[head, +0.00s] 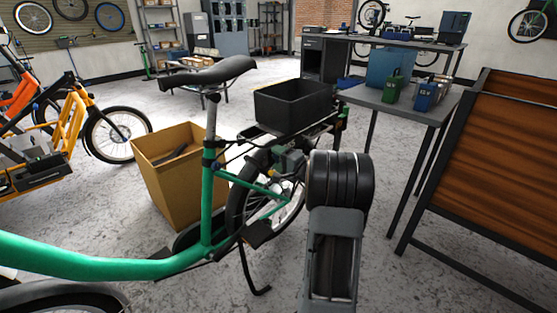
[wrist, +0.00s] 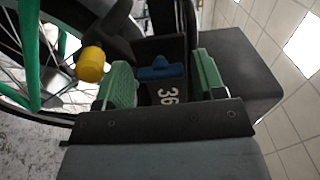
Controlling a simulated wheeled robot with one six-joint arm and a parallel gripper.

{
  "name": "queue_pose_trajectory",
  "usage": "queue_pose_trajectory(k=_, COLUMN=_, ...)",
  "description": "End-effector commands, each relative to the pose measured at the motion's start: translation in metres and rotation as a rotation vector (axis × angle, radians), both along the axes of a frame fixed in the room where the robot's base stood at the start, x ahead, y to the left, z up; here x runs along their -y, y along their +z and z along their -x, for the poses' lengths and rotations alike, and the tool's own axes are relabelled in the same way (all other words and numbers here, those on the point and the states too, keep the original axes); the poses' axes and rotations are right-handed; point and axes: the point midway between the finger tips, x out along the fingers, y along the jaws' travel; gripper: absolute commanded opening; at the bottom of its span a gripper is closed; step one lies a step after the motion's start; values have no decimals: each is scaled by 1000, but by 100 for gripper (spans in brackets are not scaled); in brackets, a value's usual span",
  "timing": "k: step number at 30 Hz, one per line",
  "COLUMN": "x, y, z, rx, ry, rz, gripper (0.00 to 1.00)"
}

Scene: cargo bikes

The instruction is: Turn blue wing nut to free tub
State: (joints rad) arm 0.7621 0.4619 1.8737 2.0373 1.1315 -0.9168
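The blue wing nut (wrist: 160,72) shows in the wrist view, in front of a dark surface marked "36". My gripper (wrist: 165,80) has two green fingertips spread apart, one on each side of the wing nut in the picture. I see no clear contact, and how far the nut lies from the fingertips is hard to tell. The black tub (head: 293,103) sits upright on the rear rack of the green bike (head: 207,195). In the head view, the wing nut cannot be made out and my gripper is partly hidden by my arm.
A yellow-ended part (wrist: 90,65) lies close beside the left fingertip. The rear wheel (head: 250,205) is near my arm. A cardboard box (head: 165,190) stands behind the bike. A grey table (head: 405,103) and a wooden-sided cargo box (head: 500,180) stand at the right.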

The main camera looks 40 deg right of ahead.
Motion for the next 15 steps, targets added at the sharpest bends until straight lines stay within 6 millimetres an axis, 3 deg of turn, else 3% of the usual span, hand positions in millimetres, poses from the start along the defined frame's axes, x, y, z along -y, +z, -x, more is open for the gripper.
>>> queue_pose_trajectory(k=3, x=0, y=0, z=0, rx=0, ry=-1, rz=-1, gripper=72)
queue_pose_trajectory(k=15, x=0, y=4, z=0, rx=-10, ry=0, rz=-51, gripper=72)
